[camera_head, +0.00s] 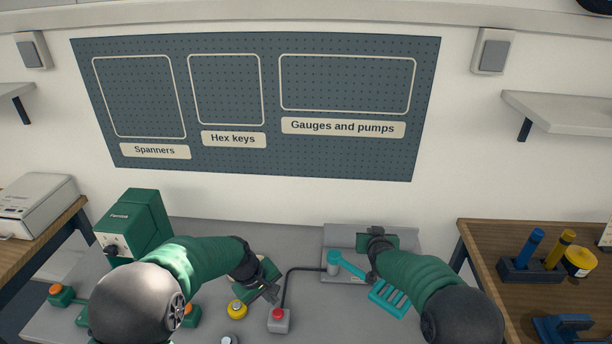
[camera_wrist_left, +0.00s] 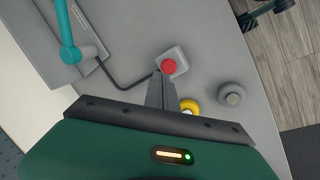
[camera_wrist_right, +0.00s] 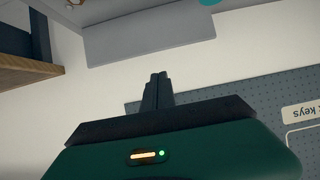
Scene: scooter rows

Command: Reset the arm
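My left gripper (camera_head: 273,295) is over the grey table, just above a grey box with a red button (camera_head: 278,314). In the left wrist view its fingers (camera_wrist_left: 160,92) are together with nothing between them, and the red button (camera_wrist_left: 169,67) shows just beyond the tips. I cannot tell whether they touch the box. My right gripper (camera_head: 376,236) is over the grey plate at the back of the table, partly hidden by its arm. In the right wrist view its fingers (camera_wrist_right: 157,90) are together and empty. A teal arm (camera_head: 350,267) with a slatted end stands on the plate.
A cable (camera_head: 287,285) joins the button box to the plate. A yellow button (camera_head: 237,310) and a grey knob (camera_head: 228,340) are nearby. A green machine (camera_head: 134,222) stands at left. A wooden bench (camera_head: 500,240) with tools is at right. The labelled pegboard (camera_head: 230,160) is empty.

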